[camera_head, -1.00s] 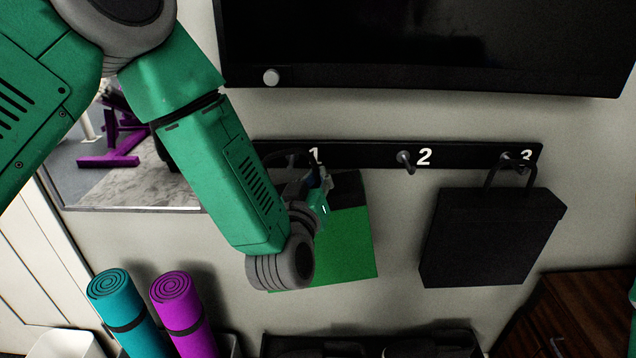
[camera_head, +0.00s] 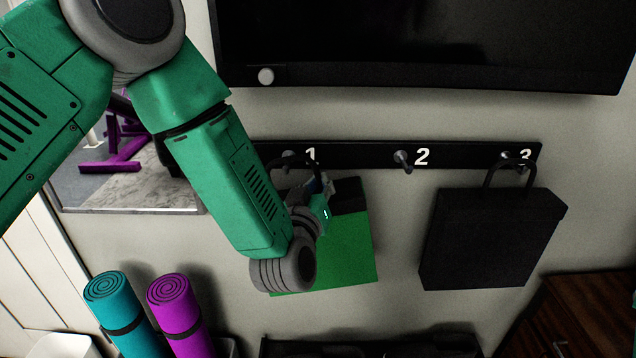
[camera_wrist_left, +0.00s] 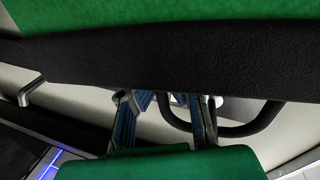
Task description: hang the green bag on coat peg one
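The green bag (camera_head: 345,245) has a black upper band and a black looped handle. In the head view it is upright against the wall below coat peg one (camera_head: 287,157), partly behind my left arm. Its handle arches right at the peg; I cannot tell whether it rests on it. My left gripper (camera_head: 320,193) is at the bag's top, just below the peg. In the left wrist view the black band of the bag (camera_wrist_left: 170,55) crosses in front and hides the fingertips. The fingers (camera_wrist_left: 165,120) stand close beside the handle loop (camera_wrist_left: 240,130); their grip is unclear. My right gripper is out of view.
Peg two (camera_head: 404,160) is empty. A black bag (camera_head: 490,240) hangs at peg three. A dark screen (camera_head: 420,45) is above the rack. Rolled teal (camera_head: 125,315) and purple (camera_head: 180,310) mats stand at lower left. A wooden cabinet (camera_head: 580,315) is at lower right.

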